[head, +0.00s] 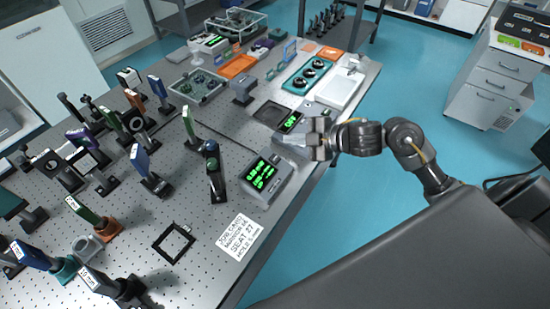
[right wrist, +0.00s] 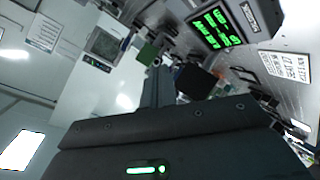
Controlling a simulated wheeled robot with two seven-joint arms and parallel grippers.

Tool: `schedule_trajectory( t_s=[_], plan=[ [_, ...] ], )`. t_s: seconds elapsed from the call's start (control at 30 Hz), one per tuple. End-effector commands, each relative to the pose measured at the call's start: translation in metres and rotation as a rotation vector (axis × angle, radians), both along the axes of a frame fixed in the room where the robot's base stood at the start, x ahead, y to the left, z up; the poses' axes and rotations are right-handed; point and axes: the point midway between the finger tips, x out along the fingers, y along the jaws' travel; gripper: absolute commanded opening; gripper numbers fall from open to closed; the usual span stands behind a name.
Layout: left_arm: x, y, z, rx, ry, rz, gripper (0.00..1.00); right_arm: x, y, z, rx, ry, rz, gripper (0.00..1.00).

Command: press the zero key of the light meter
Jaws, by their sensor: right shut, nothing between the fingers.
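Two grey instruments with green digits stand near the table's right edge in the head view. The nearer one (head: 272,189) has a several-line readout; the farther one (head: 288,122) has a short readout. I cannot tell from labels which is the light meter. My right gripper (head: 316,139) is shut and empty, at the farther instrument's right front side, covering part of it. Contact cannot be told. In the right wrist view the shut fingers (right wrist: 157,68) point into the scene, with the several-line readout (right wrist: 216,27) to upper right. No zero key can be made out. My left gripper is not in view.
A printed card (head: 240,237) lies in front of the nearer instrument. Several optics on posts (head: 213,172) stand to its left. A white tray (head: 340,87) and a teal tray with black discs (head: 309,75) lie farther back. Open floor lies right of the table.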

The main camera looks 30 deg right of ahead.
Motion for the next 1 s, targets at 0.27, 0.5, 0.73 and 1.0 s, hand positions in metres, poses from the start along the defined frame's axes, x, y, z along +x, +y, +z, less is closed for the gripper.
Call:
schedule_trajectory(
  t_s=[0.27,0.5,0.73,1.0],
  plan=[
    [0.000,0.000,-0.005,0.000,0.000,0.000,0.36,0.001,0.001,-0.005,0.002,0.000,-0.001,0.00],
    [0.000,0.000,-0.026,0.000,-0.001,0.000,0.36,0.006,0.004,-0.025,0.002,0.000,-0.004,0.00],
    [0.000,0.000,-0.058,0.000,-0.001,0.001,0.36,0.015,0.009,-0.056,0.003,-0.001,-0.003,0.00],
    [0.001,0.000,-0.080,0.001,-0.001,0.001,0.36,0.023,0.014,-0.081,0.001,0.001,-0.004,0.00]
  ],
)
